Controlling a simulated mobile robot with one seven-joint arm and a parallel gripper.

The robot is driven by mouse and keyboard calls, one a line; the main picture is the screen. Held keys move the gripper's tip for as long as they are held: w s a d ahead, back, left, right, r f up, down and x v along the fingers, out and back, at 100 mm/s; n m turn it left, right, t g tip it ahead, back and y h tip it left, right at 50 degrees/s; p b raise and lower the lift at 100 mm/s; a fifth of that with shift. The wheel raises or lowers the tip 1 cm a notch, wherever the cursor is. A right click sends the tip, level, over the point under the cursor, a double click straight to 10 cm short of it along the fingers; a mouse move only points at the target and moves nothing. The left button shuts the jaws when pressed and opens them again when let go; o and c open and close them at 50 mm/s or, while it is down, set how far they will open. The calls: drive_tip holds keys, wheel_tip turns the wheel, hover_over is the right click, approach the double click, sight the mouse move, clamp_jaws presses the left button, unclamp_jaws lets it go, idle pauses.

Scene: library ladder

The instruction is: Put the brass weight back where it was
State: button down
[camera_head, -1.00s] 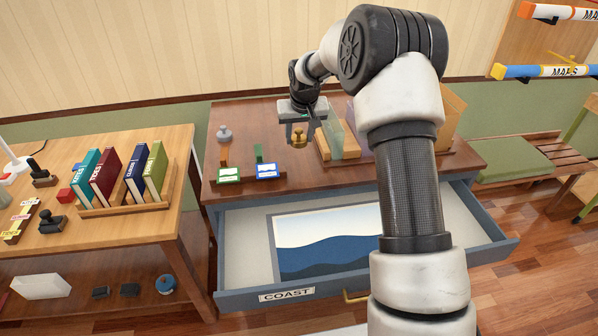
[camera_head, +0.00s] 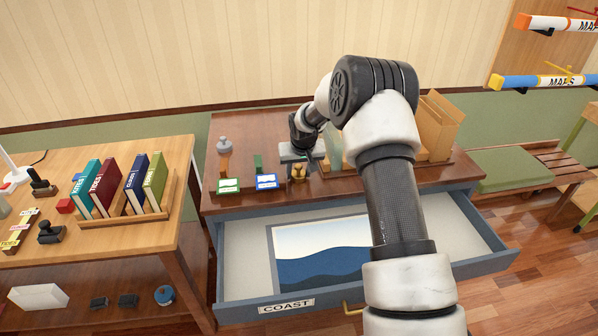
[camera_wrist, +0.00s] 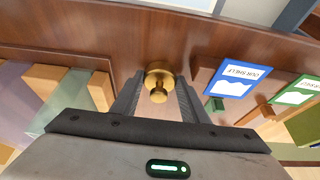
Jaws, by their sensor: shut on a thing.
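The brass weight (camera_head: 298,173), a small gold knobbed piece, is between the fingers of my gripper (camera_head: 299,164), which is shut on it. In the wrist view the weight (camera_wrist: 158,82) sits between the two grey fingers of my gripper (camera_wrist: 158,92), knob towards the camera. It is low over the brown top of the map cabinet (camera_head: 330,187), to the right of a blue-framed card (camera_head: 266,181). I cannot tell whether its base touches the wood. A grey weight (camera_head: 223,144) stands at the back left of the cabinet top.
A green-framed card (camera_head: 228,186) stands left of the blue one. A file rack with upright dividers (camera_head: 440,125) is close on the right. The COAST drawer (camera_head: 287,306) is open below, with a blue print (camera_head: 320,255) inside. A desk with books (camera_head: 105,185) is on the left.

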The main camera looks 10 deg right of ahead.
drive_tip(key=shift+f, duration=0.1)
drive_tip(key=c, duration=1.5)
unclamp_jaws()
drive_tip(key=shift+f, duration=0.15)
drive_tip(key=shift+o, duration=0.8)
drive_tip(key=shift+r, duration=0.2)
